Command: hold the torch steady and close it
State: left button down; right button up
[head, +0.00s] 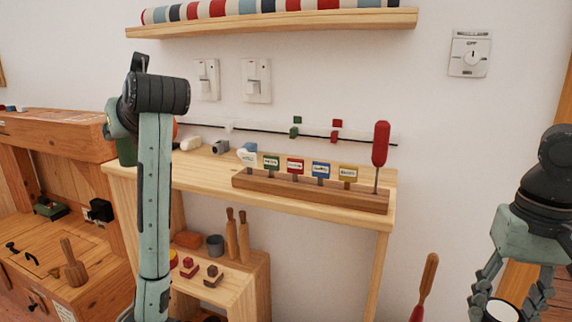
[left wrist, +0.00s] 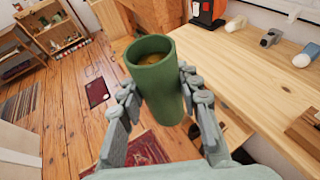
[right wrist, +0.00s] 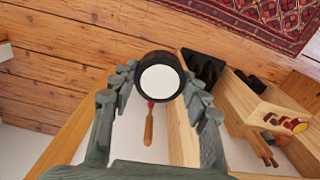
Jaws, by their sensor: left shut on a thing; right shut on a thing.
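The torch is in two separate parts. In the left wrist view, my left gripper (left wrist: 160,88) is shut around a green tube (left wrist: 157,90), its open round end facing up and its inside brownish. In the head view, the tube (head: 127,150) is mostly hidden behind my left arm. In the right wrist view, my right gripper (right wrist: 157,82) is shut on a short black round part (right wrist: 142,98) with a white disc face (right wrist: 159,82), which looks like the torch head. It shows at the head view's lower right (head: 503,311), well apart from the tube.
A wooden table (head: 215,172) stands between my arms, bearing a wooden rack (head: 300,194) with small signs and a red-handled tool (head: 380,145). A shelf (head: 270,24) runs above. The space between my grippers in front of the table looks clear.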

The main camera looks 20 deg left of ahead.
pick_arm(q)
jog(key=s+d+f+m+t+h, duration=0.2)
jog(key=d+f+m+t+h, duration=0.15)
jog(key=d+f, duration=0.65)
jog(key=s+d+f+m+t+h, duration=0.2)
jog(key=d+f+m+h, duration=0.3)
jog(key=f, duration=1)
jog(key=d+n+y+p, duration=0.1)
jog(key=d+n+y, duration=0.1)
jog(key=d, duration=1)
jog(key=shift+d+y, duration=0.2)
jog(key=shift+y, duration=0.45)
pick_arm(e)
notch_tip(320, 180, down, 9)
jog(key=shift+r, duration=0.2)
pick_arm(q)
jog(key=shift+w+f+n+g, duration=0.1)
jog(key=shift+w+n+g, duration=0.05)
jog(key=shift+n+g, duration=0.1)
pick_arm(e)
jog(key=shift+f, duration=0.1)
